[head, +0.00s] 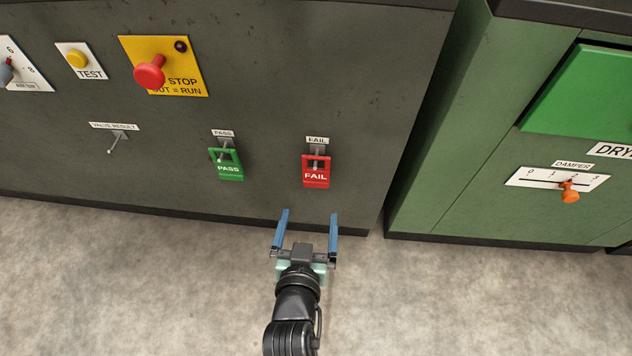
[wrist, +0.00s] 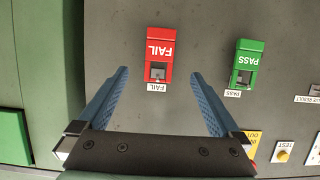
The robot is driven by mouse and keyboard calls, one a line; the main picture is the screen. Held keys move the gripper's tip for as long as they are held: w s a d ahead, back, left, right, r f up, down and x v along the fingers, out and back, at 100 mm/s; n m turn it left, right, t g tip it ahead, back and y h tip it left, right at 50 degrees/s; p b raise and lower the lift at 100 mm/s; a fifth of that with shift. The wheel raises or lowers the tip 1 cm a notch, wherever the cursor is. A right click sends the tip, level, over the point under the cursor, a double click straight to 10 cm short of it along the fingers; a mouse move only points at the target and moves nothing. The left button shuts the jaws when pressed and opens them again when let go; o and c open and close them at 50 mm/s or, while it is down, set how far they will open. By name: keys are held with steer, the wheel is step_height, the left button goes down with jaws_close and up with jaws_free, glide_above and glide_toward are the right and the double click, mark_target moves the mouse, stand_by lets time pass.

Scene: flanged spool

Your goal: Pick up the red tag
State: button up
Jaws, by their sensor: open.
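The red tag (head: 316,176), marked FAIL, hangs on a hook under a small FAIL label on the dark grey panel. In the wrist view the red tag (wrist: 160,50) appears upside down, centred ahead of and between my fingers. My gripper (head: 310,214) is open and empty, its two blue fingers apart. In the head view it shows below the tag. The gripper also shows in the wrist view (wrist: 158,75), with its fingertips apart from the tag.
A green PASS tag (head: 228,166) hangs on its own hook to the left. An empty hook (head: 116,143) sits under the VALVE RESULT label. A red stop button (head: 150,72) and yellow test button (head: 77,59) are higher up. A green cabinet (head: 470,150) stands right.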

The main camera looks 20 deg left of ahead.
steer(key=b, duration=0.3)
glide_toward(316, 175)
steer(key=w+f, duration=0.2)
steer(key=w, duration=0.1)
steer(key=shift+a+r+b+x, duration=0.1)
steer(key=shift+a+b+x, duration=0.15)
steer(key=shift+b+x, duration=0.75)
steer(key=shift+a+r+b+x, duration=0.15)
steer(key=shift+b+x, duration=0.35)
steer(key=shift+x, duration=0.95)
steer(key=c, duration=1.3)
steer(key=shift+r, duration=0.1)
